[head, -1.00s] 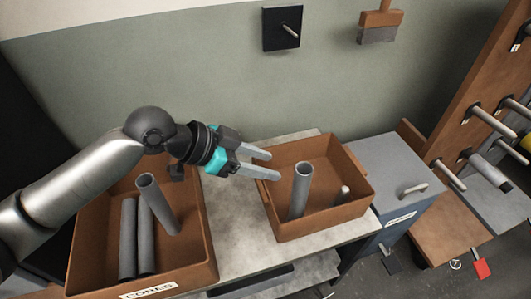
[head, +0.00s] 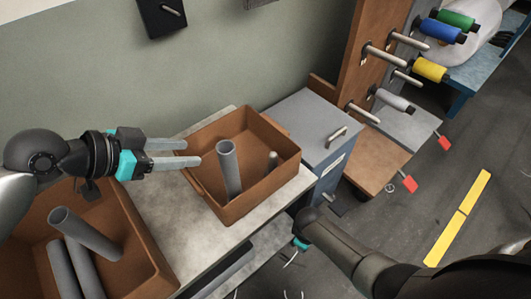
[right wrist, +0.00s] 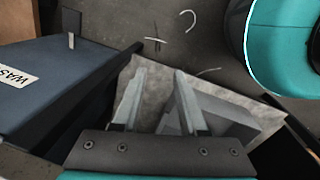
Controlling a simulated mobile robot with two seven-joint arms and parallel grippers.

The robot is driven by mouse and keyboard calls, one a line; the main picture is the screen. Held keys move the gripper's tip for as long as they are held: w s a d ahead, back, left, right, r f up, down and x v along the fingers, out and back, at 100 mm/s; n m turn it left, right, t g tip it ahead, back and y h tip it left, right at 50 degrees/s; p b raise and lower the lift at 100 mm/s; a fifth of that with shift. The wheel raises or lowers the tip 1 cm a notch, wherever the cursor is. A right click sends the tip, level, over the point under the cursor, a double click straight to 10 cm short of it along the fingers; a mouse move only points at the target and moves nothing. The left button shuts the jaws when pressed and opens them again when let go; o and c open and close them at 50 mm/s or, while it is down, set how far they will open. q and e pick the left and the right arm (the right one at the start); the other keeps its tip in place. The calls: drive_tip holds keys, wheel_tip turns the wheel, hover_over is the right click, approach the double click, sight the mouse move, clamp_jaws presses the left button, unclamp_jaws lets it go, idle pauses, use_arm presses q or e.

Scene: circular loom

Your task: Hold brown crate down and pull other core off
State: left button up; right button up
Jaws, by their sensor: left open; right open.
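The brown crate (head: 265,192) stands on the grey bench top in the head view. A grey tube core (head: 229,170) stands upright in it, leaning slightly. A short pale peg (head: 272,161) sticks up to its right. My left gripper (head: 200,152) is open, its fingers over the crate's left rim; contact cannot be told. My right gripper is low in front of the bench in the head view, fingers mostly hidden. In the right wrist view my right gripper (right wrist: 163,80) is open with nothing between its fingers.
A second brown crate (head: 150,250) at lower left holds several grey cores. A grey-topped cabinet (head: 310,122) adjoins the bench on the right. A wooden rack with pegs and coloured spools (head: 430,69) stands beyond it. The dark floor at right is mostly clear.

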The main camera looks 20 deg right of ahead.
drive_tip(key=w+r+n, duration=0.3)
drive_tip(key=w+r, duration=0.4)
drive_tip(key=r, duration=0.2)
wheel_tip(320, 180, up, 22)
drive_tip(key=n+y, duration=0.1)
drive_tip(key=n, duration=1.1)
hover_over(266, 198)
drive_tip(key=shift+w+g, duration=0.2)
drive_tip(key=shift+g, duration=0.1)
wheel_tip(266, 198, down, 2)
drive_tip(key=shift+a+f, duration=0.1)
drive_tip(key=shift+f, duration=0.1)
wheel_tip(266, 198, down, 13)
drive_tip(key=shift+r, duration=0.1)
